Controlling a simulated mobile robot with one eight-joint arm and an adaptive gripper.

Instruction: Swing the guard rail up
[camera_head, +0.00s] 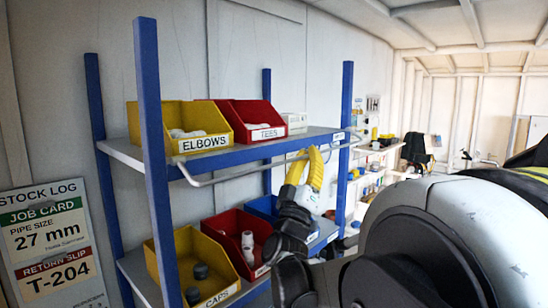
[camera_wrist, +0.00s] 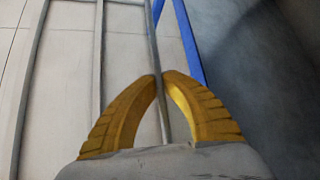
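The guard rail (camera_head: 228,177) is a thin grey bar along the front of the upper shelf, low, about level with the shelf's front edge. It bends in toward the blue posts at its ends. My gripper (camera_head: 306,153) has yellow fingers that point up at the rail, right of its middle. In the wrist view the rail (camera_wrist: 152,35) runs between the fingertips (camera_wrist: 160,76), which are close together with the bar between them. The gripper looks shut on it. My arm hides part of the lower shelf.
The upper shelf (camera_head: 122,151) holds a yellow ELBOWS bin (camera_head: 160,118) and a red TEES bin (camera_head: 250,118) behind the rail. Below are a yellow CAPS bin (camera_head: 195,255), a red bin (camera_head: 225,225) and a blue bin (camera_head: 262,207). A blue post (camera_head: 157,170) stands at front left.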

